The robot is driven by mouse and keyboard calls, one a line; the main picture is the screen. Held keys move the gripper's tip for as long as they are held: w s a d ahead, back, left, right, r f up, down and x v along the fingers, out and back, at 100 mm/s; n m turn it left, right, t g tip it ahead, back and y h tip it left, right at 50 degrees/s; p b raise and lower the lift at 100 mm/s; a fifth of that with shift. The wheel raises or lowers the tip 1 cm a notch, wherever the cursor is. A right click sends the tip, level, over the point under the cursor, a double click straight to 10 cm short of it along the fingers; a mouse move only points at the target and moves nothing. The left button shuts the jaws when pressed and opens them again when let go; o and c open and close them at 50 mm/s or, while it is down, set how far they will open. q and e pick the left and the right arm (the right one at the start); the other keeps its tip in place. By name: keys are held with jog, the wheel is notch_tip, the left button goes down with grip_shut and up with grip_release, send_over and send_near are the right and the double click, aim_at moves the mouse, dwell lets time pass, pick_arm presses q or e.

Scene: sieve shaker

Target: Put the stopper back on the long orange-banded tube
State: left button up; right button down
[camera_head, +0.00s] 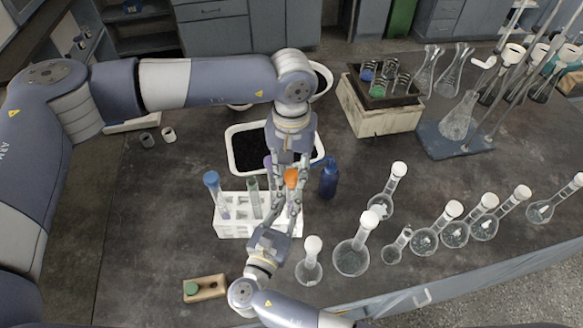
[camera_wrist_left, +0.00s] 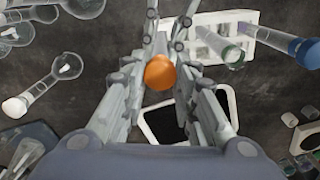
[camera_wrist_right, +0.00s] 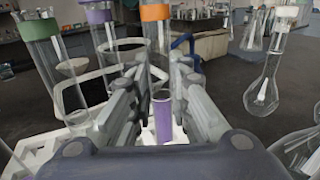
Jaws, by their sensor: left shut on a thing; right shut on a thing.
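My left gripper (camera_head: 289,163) points down from above and is shut on the orange stopper (camera_wrist_left: 160,73), whose round top shows between its fingers. My right gripper (camera_head: 282,205) comes in from the front, below the left one, and is shut on the glass of the long orange-banded tube (camera_wrist_right: 155,45). Its orange band (camera_wrist_right: 155,12) shows near the top edge of the right wrist view. The stopper and tube mouth are nearly in line. The fingers hide the junction, so I cannot tell whether they touch. The white rack (camera_head: 233,228) is beneath.
A blue-stoppered tube (camera_head: 211,180), an open green-banded tube (camera_wrist_right: 40,28) and a purple-banded tube (camera_wrist_right: 97,12) stand close by. A short purple tube (camera_wrist_right: 162,115) is below my right fingers. A blue bottle (camera_head: 328,180) and several flasks stand right. A block (camera_head: 212,287) holds a green stopper.

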pick_arm(q)
jog(key=m, duration=1)
jog(key=o, duration=0.8)
jog(key=shift+c, duration=0.2)
